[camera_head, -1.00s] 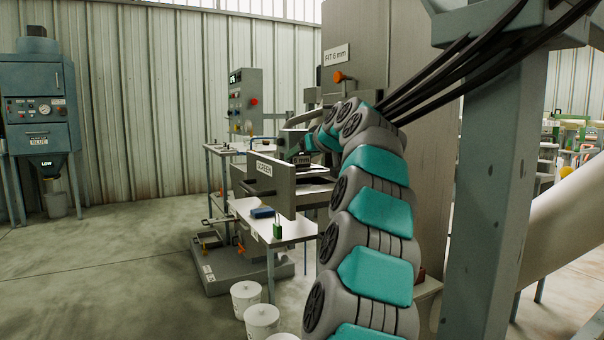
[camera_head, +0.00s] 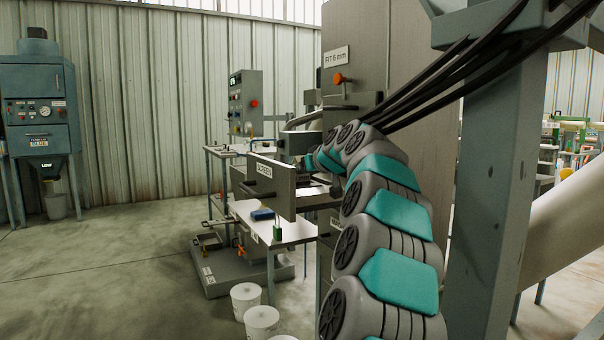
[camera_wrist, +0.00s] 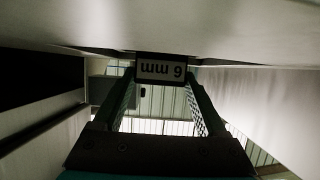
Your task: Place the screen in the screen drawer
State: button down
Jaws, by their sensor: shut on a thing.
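My gripper (camera_wrist: 161,78) is shut on the dark tab of the screen (camera_wrist: 161,69), which reads "6 mm" upside down in the wrist view. The rest of the screen is hard to tell from the pale surfaces around it. The screen drawer (camera_head: 262,183), its front panel marked "SCREEN", stands pulled out from the tall grey cabinet (camera_head: 375,60) in the head view. My arm reaches in behind and to the right of that front panel, close to the cabinet. In the head view my fingers and the tab are hidden, so I cannot tell whether the screen touches the drawer.
A white table (camera_head: 285,230) with a blue object (camera_head: 262,214) and a green padlock-like item (camera_head: 277,234) stands below the drawer. White buckets (camera_head: 262,322) stand on the floor in front. A grey post (camera_head: 490,190) rises at the right. The floor at left is clear.

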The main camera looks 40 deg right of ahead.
jog(key=shift+f, duration=0.15)
grip_release()
jog(key=shift+r, duration=0.2)
jog(key=b+v, duration=0.1)
jog(key=v, duration=1.1)
jog(key=shift+f+b, duration=0.1)
jog(key=shift+b, duration=0.2)
